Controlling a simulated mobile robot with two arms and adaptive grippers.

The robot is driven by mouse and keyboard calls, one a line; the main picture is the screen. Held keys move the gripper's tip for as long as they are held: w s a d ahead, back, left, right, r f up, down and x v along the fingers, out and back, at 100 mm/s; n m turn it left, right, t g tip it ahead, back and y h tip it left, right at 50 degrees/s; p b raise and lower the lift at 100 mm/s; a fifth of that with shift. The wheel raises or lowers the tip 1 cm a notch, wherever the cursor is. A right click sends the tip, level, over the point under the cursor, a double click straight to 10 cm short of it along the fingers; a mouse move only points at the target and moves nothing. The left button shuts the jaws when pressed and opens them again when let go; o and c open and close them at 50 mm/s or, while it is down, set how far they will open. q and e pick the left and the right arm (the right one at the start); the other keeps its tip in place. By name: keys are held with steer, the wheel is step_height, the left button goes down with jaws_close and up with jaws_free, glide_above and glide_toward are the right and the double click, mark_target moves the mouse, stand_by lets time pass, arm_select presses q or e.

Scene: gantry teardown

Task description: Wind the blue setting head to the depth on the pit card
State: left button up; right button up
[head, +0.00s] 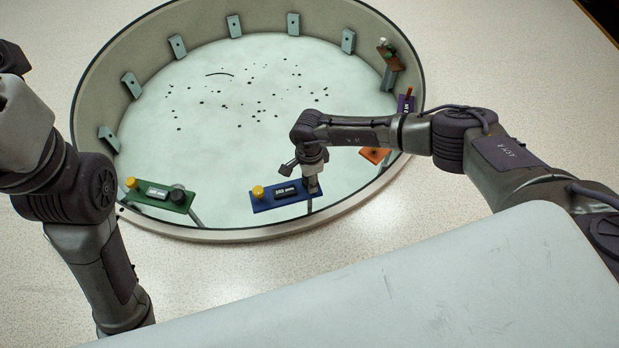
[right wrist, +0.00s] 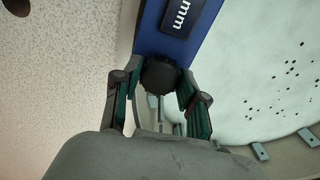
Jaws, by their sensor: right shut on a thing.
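The blue setting head (head: 268,204) is a blue panel at the near rim of the round pit, with a yellow knob (head: 258,192) at its left and a dark readout (head: 286,193) in the middle. The readout ends in "mm" in the right wrist view (right wrist: 182,15); its figure is too small to read. My right gripper (head: 314,184) is at the panel's right end, fingers pointing down. In the right wrist view it is shut on a black ribbed knob (right wrist: 160,75). My left arm shows at the left, but its gripper is out of view. I cannot make out a pit card.
A green panel (head: 150,190) with a yellow and a black knob stands left of the blue one. An orange panel (head: 375,155), a purple one (head: 404,103) and a brown one (head: 389,58) stand along the right rim. Black specks lie on the pale pit floor (head: 240,140).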

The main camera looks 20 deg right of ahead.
stand_by(0.4)
steer(key=o, duration=1.1)
steer(key=shift+o, duration=0.2)
step_height(320, 180, up, 12)
